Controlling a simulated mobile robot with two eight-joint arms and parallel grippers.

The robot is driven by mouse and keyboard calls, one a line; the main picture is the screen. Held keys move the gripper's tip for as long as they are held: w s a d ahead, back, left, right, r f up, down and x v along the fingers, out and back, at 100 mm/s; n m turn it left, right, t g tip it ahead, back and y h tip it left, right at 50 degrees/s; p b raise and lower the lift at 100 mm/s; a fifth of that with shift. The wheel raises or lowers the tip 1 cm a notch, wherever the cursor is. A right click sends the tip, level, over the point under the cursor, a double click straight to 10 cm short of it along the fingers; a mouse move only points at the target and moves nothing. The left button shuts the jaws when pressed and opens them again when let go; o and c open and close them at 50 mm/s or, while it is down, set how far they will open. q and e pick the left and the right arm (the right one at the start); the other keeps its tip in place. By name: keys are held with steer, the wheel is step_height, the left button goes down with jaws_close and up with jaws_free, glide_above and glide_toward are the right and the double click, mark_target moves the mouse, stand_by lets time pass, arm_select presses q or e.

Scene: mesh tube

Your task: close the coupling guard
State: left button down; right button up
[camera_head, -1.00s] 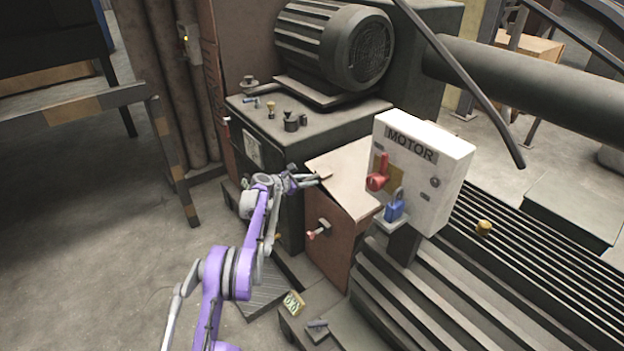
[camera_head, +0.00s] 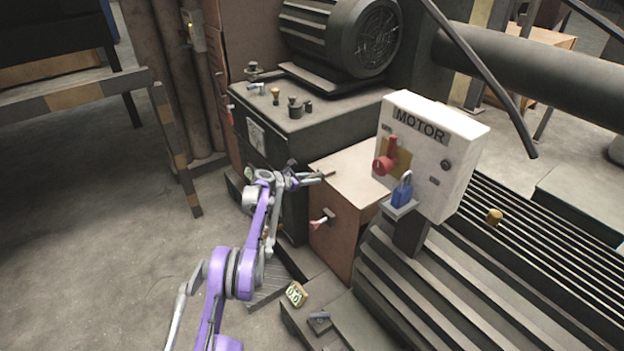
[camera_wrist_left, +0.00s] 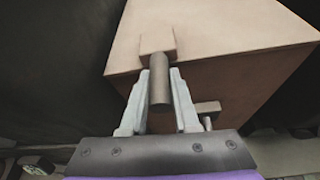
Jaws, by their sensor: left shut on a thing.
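The coupling guard (camera_head: 352,166) is a brown box-like cover in the middle of the head view. Its top looks level and meets the front face along the edge. My left gripper (camera_head: 316,178) is at its upper left edge, shut on the guard's handle. In the left wrist view the handle (camera_wrist_left: 158,82) is a dark round bar between the two fingers, fixed to a small block on the guard's top (camera_wrist_left: 215,30). A latch (camera_head: 322,218) with a red tip is on the front face; its fastening state cannot be told. My right gripper is out of view.
A white MOTOR box (camera_head: 428,155) with a red switch (camera_head: 385,160) and blue padlock (camera_head: 402,190) stands close right of the guard. A dark cabinet (camera_head: 300,122) with small parts on top is behind. Open floor (camera_head: 110,250) lies to the left.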

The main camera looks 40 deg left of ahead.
arm_select(q)
steer(key=c, duration=0.7)
jaws_free()
steer(key=shift+f, duration=0.15)
steer(key=shift+s, duration=0.1)
steer(key=v, duration=1)
steer(key=shift+s+r+p, duration=0.2)
steer(key=shift+s+p, duration=0.15)
steer(key=shift+p, duration=0.05)
